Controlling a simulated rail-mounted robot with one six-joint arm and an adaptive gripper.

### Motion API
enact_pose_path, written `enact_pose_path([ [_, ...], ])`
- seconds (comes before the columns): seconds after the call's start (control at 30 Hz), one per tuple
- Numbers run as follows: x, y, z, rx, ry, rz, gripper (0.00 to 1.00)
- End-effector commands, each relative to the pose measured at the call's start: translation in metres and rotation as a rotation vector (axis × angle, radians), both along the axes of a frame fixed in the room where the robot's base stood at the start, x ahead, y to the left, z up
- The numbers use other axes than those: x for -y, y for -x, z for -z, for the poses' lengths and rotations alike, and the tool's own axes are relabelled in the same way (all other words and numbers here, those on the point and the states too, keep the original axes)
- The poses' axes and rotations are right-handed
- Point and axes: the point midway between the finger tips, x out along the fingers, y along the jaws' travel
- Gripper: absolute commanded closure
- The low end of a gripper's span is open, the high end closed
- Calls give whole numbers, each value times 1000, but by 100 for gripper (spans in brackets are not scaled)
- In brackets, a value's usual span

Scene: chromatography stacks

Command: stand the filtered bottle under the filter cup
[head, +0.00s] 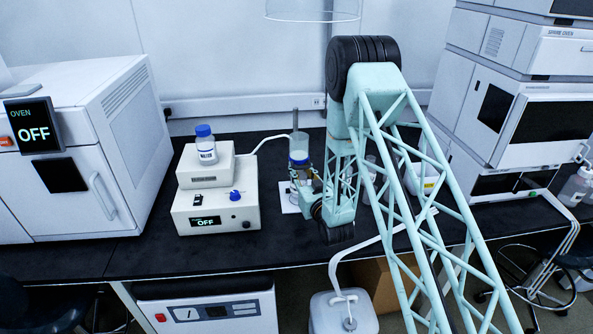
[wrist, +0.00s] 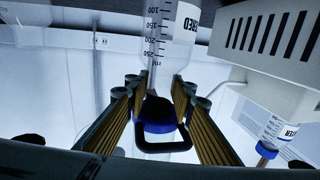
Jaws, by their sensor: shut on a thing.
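The filtered bottle (wrist: 176,50) is clear glass with a printed scale and a label ending in "RED". It fills the upper middle of the wrist view, which looks inverted, with a blue collar or cap (wrist: 158,127) at its lower end. My gripper (wrist: 162,88) has its fingers on both sides of the bottle, shut on it. In the head view my gripper (head: 314,188) is low beside the filter stand, largely hidden by my arm. The clear filter cup (head: 299,143) stands above a blue band there. Whether bottle and cup touch is unclear.
A white base plate (head: 289,209) lies under the stand. To its left a pump box (head: 215,211) reading OFF carries a blue-capped WATER bottle (head: 205,148); a hose runs to the cup. An oven (head: 125,120) stands further left, chromatography stacks (head: 515,120) right.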

Motion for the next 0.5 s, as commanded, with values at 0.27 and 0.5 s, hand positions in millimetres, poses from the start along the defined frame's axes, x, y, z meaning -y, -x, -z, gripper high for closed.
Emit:
enact_pose_path([
  [0.27,-1,0,24,2,11,-1,97],
  [0.5,-2,0,28,3,11,-1,97],
])
